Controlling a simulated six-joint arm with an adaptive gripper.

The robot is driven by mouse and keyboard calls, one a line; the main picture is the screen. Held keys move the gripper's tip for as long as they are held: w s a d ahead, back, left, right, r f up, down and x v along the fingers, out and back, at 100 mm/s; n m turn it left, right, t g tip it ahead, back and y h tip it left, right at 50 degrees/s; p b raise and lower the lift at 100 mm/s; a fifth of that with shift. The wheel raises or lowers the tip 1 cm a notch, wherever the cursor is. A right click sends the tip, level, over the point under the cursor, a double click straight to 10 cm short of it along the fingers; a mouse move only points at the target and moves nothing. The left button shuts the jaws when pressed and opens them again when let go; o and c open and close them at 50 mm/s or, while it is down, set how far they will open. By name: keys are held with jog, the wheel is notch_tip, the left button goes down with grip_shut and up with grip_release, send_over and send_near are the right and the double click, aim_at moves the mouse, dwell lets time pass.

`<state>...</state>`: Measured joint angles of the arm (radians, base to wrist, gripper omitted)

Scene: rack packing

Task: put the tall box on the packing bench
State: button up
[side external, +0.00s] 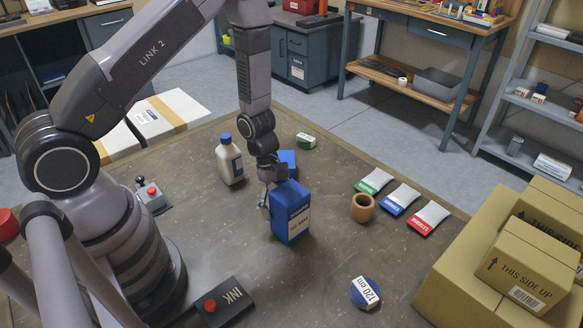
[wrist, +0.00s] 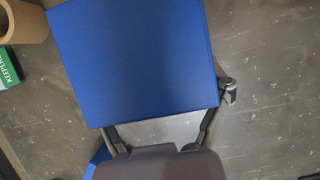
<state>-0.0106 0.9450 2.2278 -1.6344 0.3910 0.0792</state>
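The tall box (side external: 290,213) is blue with a white label. In the side view it is upright or nearly so over the brown bench top (side external: 330,270); whether its base touches cannot be told. In the wrist view the tall box (wrist: 135,60) fills the upper middle, close to the camera. My gripper (side external: 268,190) is at its upper left side, with one finger beside its left face. In the wrist view one finger of my gripper (wrist: 170,115) shows just off the box's right edge; the other runs out of sight behind the box. Its grip is unclear.
A white bottle (side external: 229,160) and a blue object (side external: 288,160) stand behind my gripper. A wooden cup (side external: 363,208) and green, blue and red packets (side external: 400,199) lie to the right. Bench between is clear.

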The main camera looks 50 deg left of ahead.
jog(key=shift+o, duration=1)
jog(key=s+a+r+m+t, duration=0.1)
jog(key=a+r+m, duration=0.1)
jog(key=r, duration=0.8)
jog(key=a+r+m, duration=0.2)
jog(key=r+m, duration=0.1)
jog(key=r, duration=0.8)
jog(key=s+a+r+m+t+y, duration=0.3)
jog(key=s+r+m+t+y, duration=0.1)
jog(key=s+r+m, duration=0.9)
jog(key=s+r, duration=0.3)
jog(key=shift+s+t, duration=0.3)
jog(key=shift+s, duration=0.1)
